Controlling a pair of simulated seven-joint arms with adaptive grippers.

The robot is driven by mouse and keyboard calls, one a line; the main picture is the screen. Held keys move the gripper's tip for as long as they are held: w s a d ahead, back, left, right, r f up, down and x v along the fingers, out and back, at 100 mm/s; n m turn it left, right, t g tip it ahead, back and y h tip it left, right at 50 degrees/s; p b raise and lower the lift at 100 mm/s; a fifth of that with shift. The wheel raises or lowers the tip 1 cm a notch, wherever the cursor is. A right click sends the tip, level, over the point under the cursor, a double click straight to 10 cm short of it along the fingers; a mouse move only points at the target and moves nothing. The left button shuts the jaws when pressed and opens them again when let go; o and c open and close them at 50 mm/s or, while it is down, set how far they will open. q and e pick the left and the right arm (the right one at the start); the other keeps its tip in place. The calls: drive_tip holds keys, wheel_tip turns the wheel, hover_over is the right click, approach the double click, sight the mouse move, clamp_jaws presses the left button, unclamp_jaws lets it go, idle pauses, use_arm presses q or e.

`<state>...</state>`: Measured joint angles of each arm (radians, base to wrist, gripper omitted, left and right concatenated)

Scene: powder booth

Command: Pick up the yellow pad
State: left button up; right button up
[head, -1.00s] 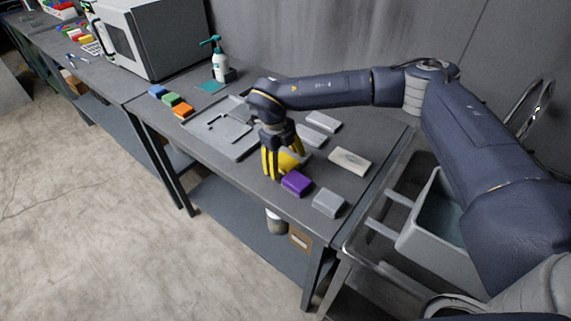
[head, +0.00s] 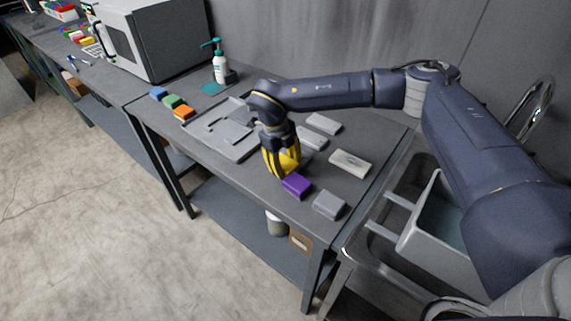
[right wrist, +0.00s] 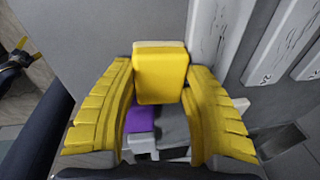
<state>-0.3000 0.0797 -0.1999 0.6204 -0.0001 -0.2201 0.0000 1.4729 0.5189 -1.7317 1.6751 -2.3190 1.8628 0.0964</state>
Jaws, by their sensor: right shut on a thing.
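The yellow pad (right wrist: 160,78) is a small block with a pale edge, held between the yellow fingers of my right gripper (right wrist: 159,95) in the right wrist view. In the head view the right gripper (head: 281,165) points down over the table, and the yellow pad (head: 290,162) shows partly between its fingers. I cannot tell clearly whether the pad touches the tabletop. A purple pad (head: 297,185) lies just in front of the gripper; it also shows below the yellow pad in the right wrist view (right wrist: 141,118).
Grey pads (head: 328,205) and a pale marked block (head: 350,162) lie on the table (head: 255,185). A grey tray (head: 238,152) stands left of the gripper.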

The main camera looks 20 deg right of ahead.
sight(285, 163)
wheel_tip(285, 163, up, 20)
idle(0.6)
